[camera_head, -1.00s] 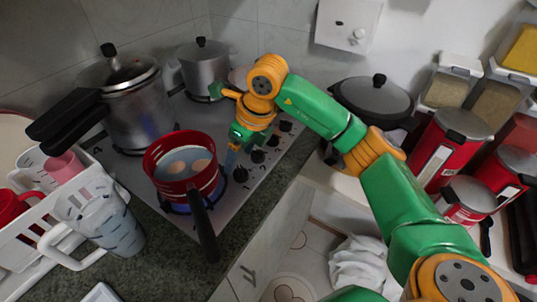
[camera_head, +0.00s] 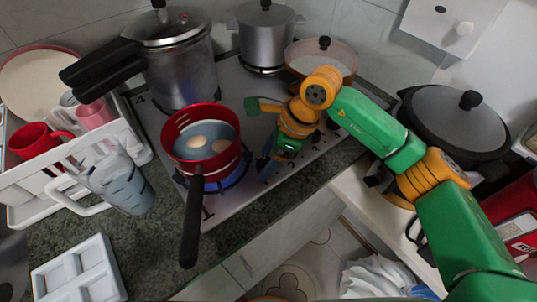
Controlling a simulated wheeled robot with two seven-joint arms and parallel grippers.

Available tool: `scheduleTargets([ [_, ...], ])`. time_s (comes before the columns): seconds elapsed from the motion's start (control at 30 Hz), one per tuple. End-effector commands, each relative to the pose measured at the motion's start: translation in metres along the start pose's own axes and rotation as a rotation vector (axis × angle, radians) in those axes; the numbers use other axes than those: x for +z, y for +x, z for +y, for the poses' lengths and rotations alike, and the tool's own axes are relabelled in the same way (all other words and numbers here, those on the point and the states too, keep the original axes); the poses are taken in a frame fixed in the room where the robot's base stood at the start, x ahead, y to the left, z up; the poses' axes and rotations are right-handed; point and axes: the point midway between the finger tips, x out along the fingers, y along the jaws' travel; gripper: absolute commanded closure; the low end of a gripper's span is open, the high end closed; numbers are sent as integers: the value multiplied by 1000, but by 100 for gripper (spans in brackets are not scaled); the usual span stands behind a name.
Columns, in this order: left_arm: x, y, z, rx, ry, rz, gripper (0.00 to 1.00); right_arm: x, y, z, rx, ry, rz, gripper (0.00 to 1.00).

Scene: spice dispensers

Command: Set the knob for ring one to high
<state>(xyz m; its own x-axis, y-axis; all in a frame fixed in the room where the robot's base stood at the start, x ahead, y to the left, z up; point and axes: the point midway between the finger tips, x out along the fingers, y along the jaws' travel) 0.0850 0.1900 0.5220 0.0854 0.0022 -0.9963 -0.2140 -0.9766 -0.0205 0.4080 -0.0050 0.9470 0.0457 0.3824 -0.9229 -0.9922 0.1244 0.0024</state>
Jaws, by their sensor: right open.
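The stove top (camera_head: 250,92) shows in the head view with a red pot (camera_head: 183,122) on its front burner. The burner under the pot has a blue glow. My right gripper (camera_head: 268,160) points down at the stove's right side, just right of the red pot, over the row of control knobs. It is open, and no object shows in it. The arm and gripper hide most of the knobs, so I cannot tell which is for ring one or how it is set. I cannot tell whether the gripper touches a knob. My left gripper is not in view.
The red pot holds two eggs, and its black handle (camera_head: 192,225) sticks out over the counter. A pressure cooker (camera_head: 182,75), a steel pot (camera_head: 266,38) and a pink pan (camera_head: 322,60) stand behind. A white dish rack (camera_head: 100,165) is at left.

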Motion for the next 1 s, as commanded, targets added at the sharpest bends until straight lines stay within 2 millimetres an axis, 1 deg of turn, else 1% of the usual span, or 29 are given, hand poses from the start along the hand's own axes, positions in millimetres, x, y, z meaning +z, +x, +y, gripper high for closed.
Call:
scheduleTargets([
  [0.07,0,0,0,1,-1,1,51,0,0,0,0,0,0,22],
  [0.1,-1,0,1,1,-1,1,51,0,0,0,0,0,0,28],
  [0.17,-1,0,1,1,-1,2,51,0,0,0,0,0,0,44],
  [0.2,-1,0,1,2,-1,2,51,0,0,0,0,0,0,55],
  [0.27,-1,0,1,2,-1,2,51,0,0,0,0,0,0,71],
  [0.3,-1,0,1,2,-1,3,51,0,0,0,0,0,0,82],
  [0.37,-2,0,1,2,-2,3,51,0,0,0,0,0,0,98],
  [0.4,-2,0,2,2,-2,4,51,0,0,0,0,1,0,100],
  [0.47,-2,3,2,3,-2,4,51,-1,1,0,-4,8,1,100],
  [0.6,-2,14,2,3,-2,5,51,-1,3,0,-40,87,1,100],
  [0.7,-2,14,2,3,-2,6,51,-1,0,0,-47,113,1,100],
  [0.9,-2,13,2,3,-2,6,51,0,0,1,-46,112,1,100],
  [0.93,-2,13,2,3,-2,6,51,0,0,1,-46,112,1,44],
  [0.97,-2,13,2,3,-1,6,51,0,0,1,-45,112,1,36],
  [1.0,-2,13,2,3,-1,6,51,0,0,1,-46,112,1,25],
])
